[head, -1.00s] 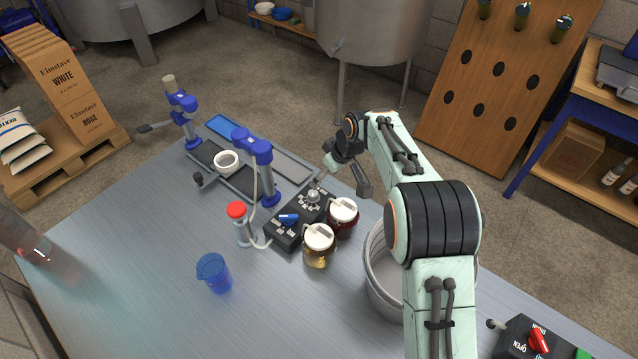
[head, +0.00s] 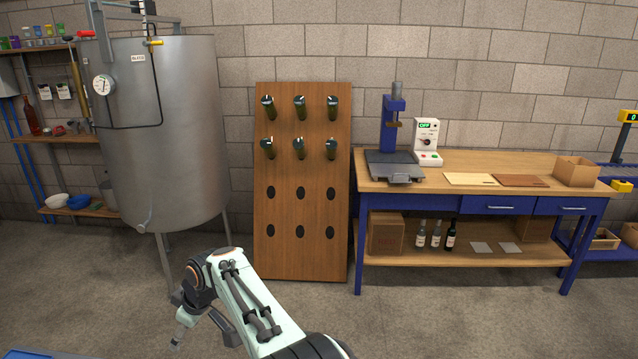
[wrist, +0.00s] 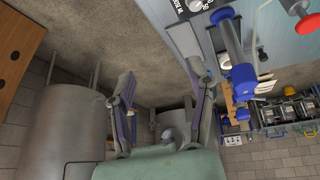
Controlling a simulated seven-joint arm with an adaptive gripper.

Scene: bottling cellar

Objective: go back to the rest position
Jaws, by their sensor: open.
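My gripper (head: 203,335) shows at the lower left of the head view, at the end of my arm. It hangs in front of the steel tank, above the floor, with nothing seen in it. In the wrist view my gripper (wrist: 160,100) has its two fingers wide apart, with no object between them.
A steel tank (head: 170,130) stands at the left. A wooden riddling board (head: 300,210) with several bottles leans at the wall. A wooden-topped bench (head: 460,168) stands at the right. In the wrist view a blue clamp stand (wrist: 240,85) is right of the fingers.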

